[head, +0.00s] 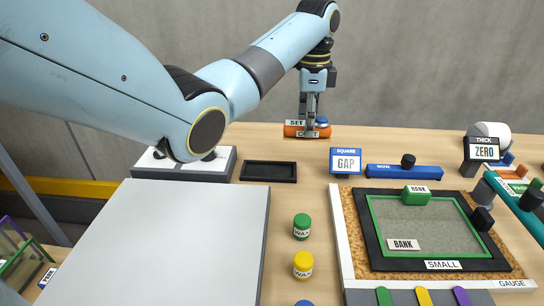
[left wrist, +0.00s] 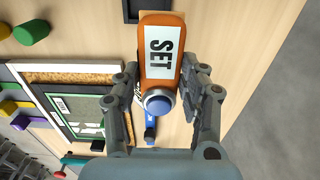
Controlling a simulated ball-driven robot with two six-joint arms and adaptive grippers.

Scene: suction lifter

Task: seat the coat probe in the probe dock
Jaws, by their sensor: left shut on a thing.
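The orange coat probe (head: 293,131) is at the far side of the table in the head view, with a white label and a blue round button on it. In the left wrist view the orange body (left wrist: 177,72) shows a "SET" label. My left gripper (head: 311,123) points down and is shut on the orange body, its fingers on both sides. I cannot tell whether the body touches the table. No part is clearly marked as the probe dock; a shallow black tray (head: 268,172) lies nearer and to the left. My right gripper is not in view.
A blue "GAP" block (head: 345,161) and a blue bar (head: 392,172) stand to the right. A framed gauge plate (head: 374,261) fills the right front. Green (head: 302,228) and yellow wax pots (head: 303,265) stand beside a large pale panel (head: 170,240).

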